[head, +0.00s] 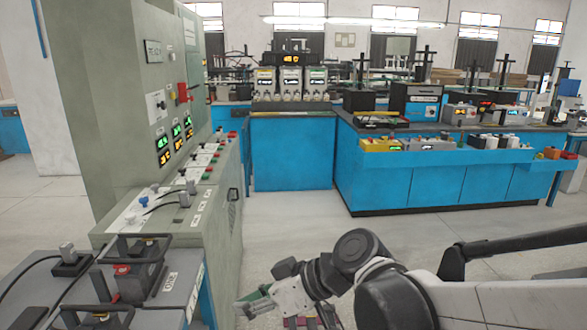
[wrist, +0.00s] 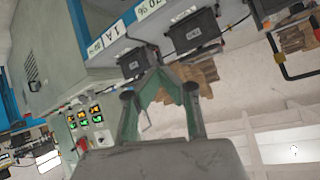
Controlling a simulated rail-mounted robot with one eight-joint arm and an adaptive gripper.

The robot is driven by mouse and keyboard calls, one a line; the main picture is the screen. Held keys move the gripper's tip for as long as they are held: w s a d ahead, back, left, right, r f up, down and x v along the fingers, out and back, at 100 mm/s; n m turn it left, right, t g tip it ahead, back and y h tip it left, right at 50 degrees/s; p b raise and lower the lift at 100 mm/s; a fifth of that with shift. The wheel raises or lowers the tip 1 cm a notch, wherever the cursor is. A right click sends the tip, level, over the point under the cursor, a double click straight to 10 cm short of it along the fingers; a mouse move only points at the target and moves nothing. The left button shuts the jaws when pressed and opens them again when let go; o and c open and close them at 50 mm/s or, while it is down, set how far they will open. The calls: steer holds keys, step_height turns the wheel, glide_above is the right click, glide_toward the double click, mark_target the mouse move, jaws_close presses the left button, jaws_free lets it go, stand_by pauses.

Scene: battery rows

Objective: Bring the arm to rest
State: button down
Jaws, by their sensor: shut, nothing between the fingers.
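My arm (head: 385,290) reaches in from the lower right of the head view, bent at a dark round joint. My gripper (head: 248,304) is at the bottom centre, low in front of the grey-green cabinet and to the right of the near bench. In the wrist view my gripper (wrist: 162,76) has its green fingers drawn together at the tips, with nothing seen between them. The wrist view is strongly tilted.
A grey-green control cabinet (head: 110,75) with lit displays stands at the left. A near bench (head: 170,290) carries black-framed units. Blue benches (head: 293,155) with instruments stand farther back. Open floor (head: 290,225) lies between them and my arm.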

steer(key=s+d+m+t+h, duration=0.1)
steer(key=s+d+m+h, duration=0.1)
steer(key=d, duration=0.7)
steer(key=s+d+r+m+t+h+p, duration=0.1)
steer(key=d+m+h, duration=0.4)
steer(key=d, duration=0.5)
steer(key=s+d+m+t+h, duration=0.3)
steer(key=d+m, duration=0.3)
steer(key=d, duration=0.4)
steer(key=shift+s+d+r+h, duration=0.2)
steer(key=shift+d+h, duration=0.05)
steer(key=shift+h, duration=0.15)
